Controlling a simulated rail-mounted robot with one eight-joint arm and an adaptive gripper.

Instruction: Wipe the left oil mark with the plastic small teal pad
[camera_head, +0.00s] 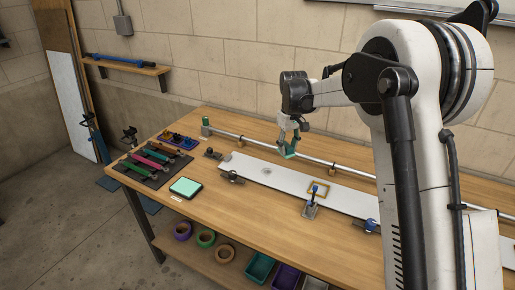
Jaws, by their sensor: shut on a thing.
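My gripper (289,143) is shut on the small teal pad (290,153), which hangs tilted below the fingers. The pad is near the metal tube, beyond the far edge of the white panel in the picture; I cannot tell its exact height. The left oil mark (266,171) is a faint grey smudge on the left part of the white panel (240,164). It lies nearer the camera and a little left of the pad, apart from it.
A long metal tube (250,139) runs behind the panel. Clamps (232,177) sit along the panel's near edge. A black tray with a teal top (186,188) and a mat of coloured tools (148,166) are at left. The wooden bench (222,213) is clear in front.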

